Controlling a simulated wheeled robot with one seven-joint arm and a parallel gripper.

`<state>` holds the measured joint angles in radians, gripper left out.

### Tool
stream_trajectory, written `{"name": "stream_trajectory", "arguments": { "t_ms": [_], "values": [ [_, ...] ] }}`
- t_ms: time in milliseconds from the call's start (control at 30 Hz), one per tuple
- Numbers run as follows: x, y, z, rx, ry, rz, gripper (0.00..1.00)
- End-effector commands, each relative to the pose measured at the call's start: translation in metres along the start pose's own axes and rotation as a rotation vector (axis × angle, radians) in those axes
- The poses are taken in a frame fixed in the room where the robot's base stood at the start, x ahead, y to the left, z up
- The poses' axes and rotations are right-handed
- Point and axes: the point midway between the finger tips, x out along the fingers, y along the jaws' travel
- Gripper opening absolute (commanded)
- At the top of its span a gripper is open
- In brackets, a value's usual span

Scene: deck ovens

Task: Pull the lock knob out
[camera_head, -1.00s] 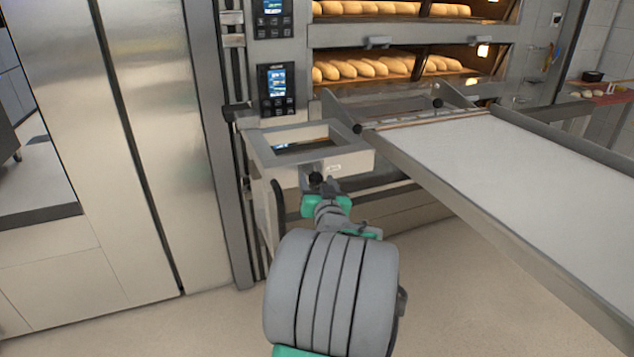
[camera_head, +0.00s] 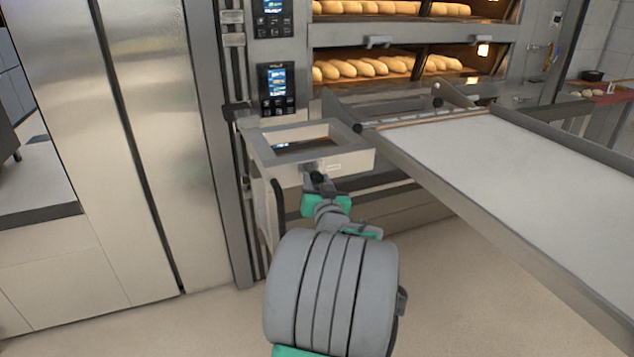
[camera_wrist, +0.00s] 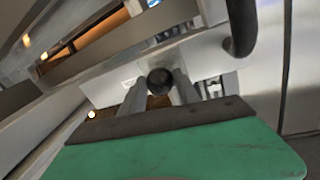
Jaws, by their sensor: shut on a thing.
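The lock knob (camera_wrist: 160,81) is a round black knob on the front face of a light metal frame (camera_head: 345,165) that juts out from the oven front. In the wrist view my gripper (camera_wrist: 161,86) has a finger on each side of the knob and is shut on it. In the head view the dark knob (camera_head: 318,178) shows at the tip of my gripper (camera_head: 320,184), just below a small bracket on the frame. How far the knob stands out from the frame is hard to tell.
A long loader table with a pale belt (camera_head: 520,165) extends at the right, its side rail close to the frame. Deck ovens with loaves (camera_head: 370,68) stand behind. A black curved handle (camera_wrist: 242,28) is near the gripper. Tall steel doors (camera_head: 150,140) stand at the left.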

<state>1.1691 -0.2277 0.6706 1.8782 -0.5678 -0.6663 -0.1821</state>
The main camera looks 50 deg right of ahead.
Motion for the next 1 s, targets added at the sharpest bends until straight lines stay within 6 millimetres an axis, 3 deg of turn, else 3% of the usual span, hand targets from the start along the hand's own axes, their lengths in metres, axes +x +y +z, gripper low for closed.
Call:
{"name": "stream_trajectory", "arguments": {
  "t_ms": [333, 600, 867, 900, 1000],
  "values": [
    [-0.001, 0.001, 0.001, 0.0, 0.0, 0.001, 0.0],
    [-0.025, 0.006, 0.002, -0.002, 0.001, 0.002, 0.0],
    [-0.026, 0.006, 0.001, 0.0, -0.003, 0.002, 0.0],
    [-0.026, 0.006, 0.001, 0.0, -0.003, 0.002, 0.41],
    [-0.026, 0.006, 0.0, 0.0, -0.002, 0.002, 0.49]
  ]
}}
